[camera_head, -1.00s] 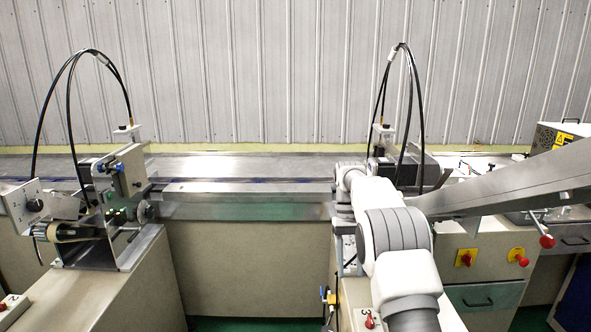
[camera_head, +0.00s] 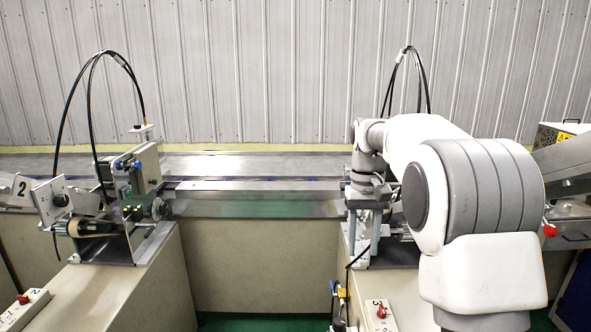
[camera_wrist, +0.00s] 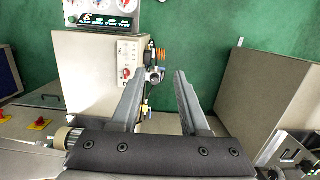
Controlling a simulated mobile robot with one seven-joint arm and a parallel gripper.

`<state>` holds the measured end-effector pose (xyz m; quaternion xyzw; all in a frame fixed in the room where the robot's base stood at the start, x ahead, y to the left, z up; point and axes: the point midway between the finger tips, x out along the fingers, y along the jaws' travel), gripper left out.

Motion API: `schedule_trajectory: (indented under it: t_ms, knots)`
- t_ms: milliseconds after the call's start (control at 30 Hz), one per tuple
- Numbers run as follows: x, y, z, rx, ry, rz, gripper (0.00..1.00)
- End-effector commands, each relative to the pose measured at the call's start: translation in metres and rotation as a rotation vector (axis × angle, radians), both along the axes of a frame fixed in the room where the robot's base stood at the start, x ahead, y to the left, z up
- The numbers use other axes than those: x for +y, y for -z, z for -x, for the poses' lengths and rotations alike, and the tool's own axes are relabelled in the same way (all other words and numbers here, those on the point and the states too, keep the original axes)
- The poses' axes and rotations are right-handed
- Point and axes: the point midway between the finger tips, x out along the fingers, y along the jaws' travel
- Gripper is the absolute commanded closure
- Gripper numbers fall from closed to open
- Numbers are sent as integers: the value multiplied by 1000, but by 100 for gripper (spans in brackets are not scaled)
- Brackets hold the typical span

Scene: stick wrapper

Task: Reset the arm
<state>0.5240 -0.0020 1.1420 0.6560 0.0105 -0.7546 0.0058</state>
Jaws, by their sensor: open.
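My gripper (camera_head: 363,242) hangs at the end of my white and grey arm, right of the middle in the head view, with its fingers pointing down. In the wrist view its two grey fingers (camera_wrist: 159,80) are spread apart with nothing between them. Green floor and the edge of a cabinet show beyond the fingertips. My arm covers much of the right-hand machine station in the head view.
A left station (camera_head: 130,205) with rollers and cables stands on a beige cabinet. A long metal conveyor bed (camera_head: 255,187) runs along the back wall. A switch box (camera_head: 380,314) lies low right. Green floor (camera_wrist: 205,40) lies open between cabinets in the wrist view.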

Motion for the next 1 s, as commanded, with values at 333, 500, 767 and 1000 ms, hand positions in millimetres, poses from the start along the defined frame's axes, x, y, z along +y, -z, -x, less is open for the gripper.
schedule_trajectory:
  t_ms: [333,500,767,1000]
  knots:
    - [0,-57,86,-202,12,-8,55]
    - [0,-68,132,-298,16,-10,55]
    - [1,-64,201,-446,20,-8,55]
    - [1,-43,254,-569,22,-2,55]
